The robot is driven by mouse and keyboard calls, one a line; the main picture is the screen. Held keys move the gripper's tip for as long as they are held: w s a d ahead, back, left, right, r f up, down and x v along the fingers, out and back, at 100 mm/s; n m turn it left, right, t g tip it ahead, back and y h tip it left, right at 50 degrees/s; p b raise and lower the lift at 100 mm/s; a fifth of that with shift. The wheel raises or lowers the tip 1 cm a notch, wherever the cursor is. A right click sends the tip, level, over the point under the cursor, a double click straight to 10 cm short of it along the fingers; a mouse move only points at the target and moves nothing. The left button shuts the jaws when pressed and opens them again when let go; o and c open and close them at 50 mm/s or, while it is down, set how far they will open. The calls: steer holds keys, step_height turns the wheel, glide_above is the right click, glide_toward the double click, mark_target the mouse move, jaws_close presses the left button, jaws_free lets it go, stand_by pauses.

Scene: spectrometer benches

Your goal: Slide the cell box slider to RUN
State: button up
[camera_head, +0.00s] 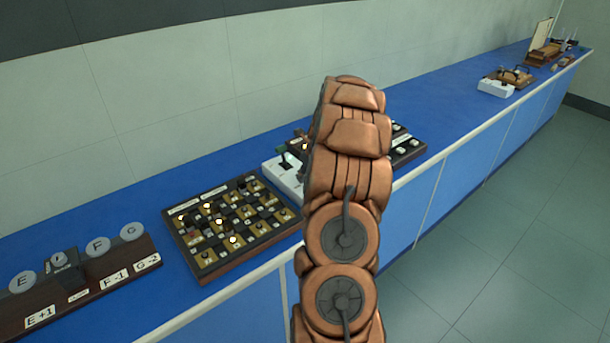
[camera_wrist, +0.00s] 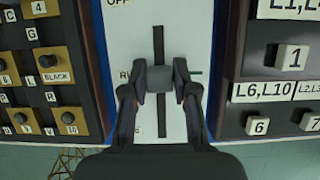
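The cell box is a white panel (camera_wrist: 195,20) with a dark vertical slot (camera_wrist: 158,40), in the middle of the wrist view. A label reading OFF (camera_wrist: 119,2) is at the top, cut by the edge. Lower on the left, a label starting with R (camera_wrist: 124,76) is partly covered by my gripper. The grey slider knob (camera_wrist: 162,84) sits in the slot about level with that label. My gripper (camera_wrist: 165,78) has a fingertip on each side of the knob, seemingly touching it. In the head view the white box (camera_head: 284,178) is partly behind my arm, and my gripper is hidden.
A dark board with brass squares and plugs (camera_head: 190,252) lies left of the box. A dark panel with white numbered buttons (camera_wrist: 275,85) is close on the right. A lettered board (camera_head: 130,275) lies far left. Other apparatus (camera_head: 497,88) stands along the blue bench.

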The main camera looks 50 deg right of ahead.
steer(key=o, duration=0.4)
steer(key=shift+r, duration=0.1)
steer(key=v, duration=1.1)
steer(key=shift+s+r, duration=0.15)
steer(key=shift+r, duration=0.25)
